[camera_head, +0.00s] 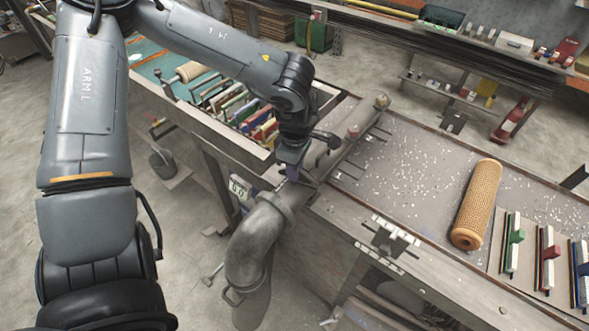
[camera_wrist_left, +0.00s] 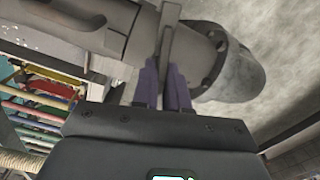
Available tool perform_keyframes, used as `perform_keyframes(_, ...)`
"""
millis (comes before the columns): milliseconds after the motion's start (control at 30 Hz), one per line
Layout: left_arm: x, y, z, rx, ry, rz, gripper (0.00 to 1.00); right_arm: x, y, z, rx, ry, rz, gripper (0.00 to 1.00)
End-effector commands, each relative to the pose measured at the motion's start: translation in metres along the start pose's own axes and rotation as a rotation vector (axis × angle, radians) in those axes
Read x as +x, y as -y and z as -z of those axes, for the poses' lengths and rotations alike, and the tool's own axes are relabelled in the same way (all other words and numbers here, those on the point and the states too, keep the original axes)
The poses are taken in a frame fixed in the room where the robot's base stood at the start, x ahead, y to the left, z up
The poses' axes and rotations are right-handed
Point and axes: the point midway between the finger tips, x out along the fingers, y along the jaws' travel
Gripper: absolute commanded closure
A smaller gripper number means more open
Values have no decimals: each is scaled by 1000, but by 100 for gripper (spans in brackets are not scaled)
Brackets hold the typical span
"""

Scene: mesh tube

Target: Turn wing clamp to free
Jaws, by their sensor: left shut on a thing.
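My left gripper (camera_head: 287,176) reaches down from above to the grey pipe elbow (camera_head: 252,245) at the bench's left end. In the left wrist view its purple fingers (camera_wrist_left: 167,74) are shut on a thin flat grey bar (camera_wrist_left: 169,40), which looks like the wing of the wing clamp. The bar stands across the grey pipe (camera_wrist_left: 195,50), near a flange with bolts. In the head view the clamp is mostly hidden by the gripper and wrist. I cannot tell how far it is turned. My right gripper is not in view.
A tan mesh tube (camera_head: 476,203) lies on the bench (camera_head: 400,190) among white flecks. A metal tube (camera_head: 345,145) runs along the bench's left edge.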

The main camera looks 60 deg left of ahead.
Motion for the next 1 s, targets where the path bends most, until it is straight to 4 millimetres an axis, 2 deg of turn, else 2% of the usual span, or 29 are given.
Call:
perform_keyframes(200, 1, 0, 0, 144, -1, 0, 100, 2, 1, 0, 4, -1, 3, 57)
perform_keyframes(433, 1, 0, 0, 233, 0, 0, 100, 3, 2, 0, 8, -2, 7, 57)
perform_keyframes(1000, 1, 0, 0, 267, 1, 0, 100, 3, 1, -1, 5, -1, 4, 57)
